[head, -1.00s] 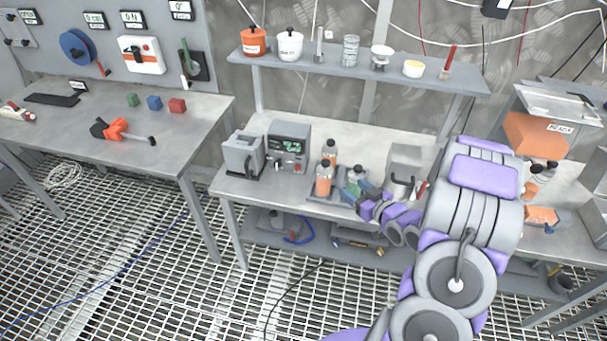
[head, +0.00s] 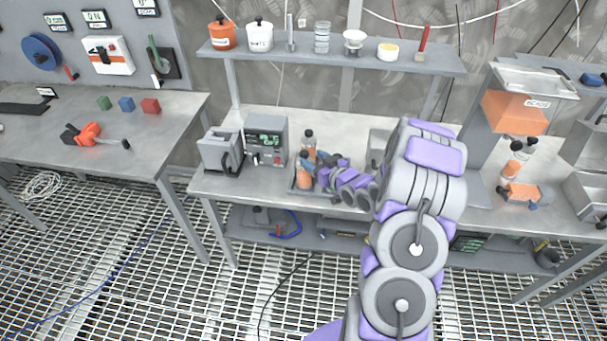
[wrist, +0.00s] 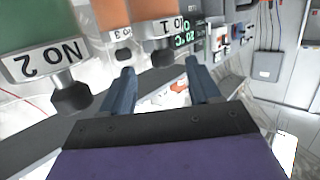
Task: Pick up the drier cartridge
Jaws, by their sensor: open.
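Capped bottles with orange bodies stand in a shallow tray on the middle bench, one at the back (head: 309,143) and one in front (head: 303,178). I cannot tell which item is the drier cartridge. My gripper (head: 312,163) is low over the tray, beside these bottles, and hides part of them. In the wrist view my gripper (wrist: 163,80) is open, with nothing clearly between its two fingers. That view looks upside down. A container labelled NO 2 (wrist: 45,62) with a dark cap is close at left, and an orange one (wrist: 150,15) is just beyond the fingertips.
A grey device (head: 220,150) and a box with a green display (head: 266,140) stand left of the tray. A shelf (head: 290,58) with several containers runs above. An orange bin (head: 515,112) is at right. Bare bench lies behind the tray.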

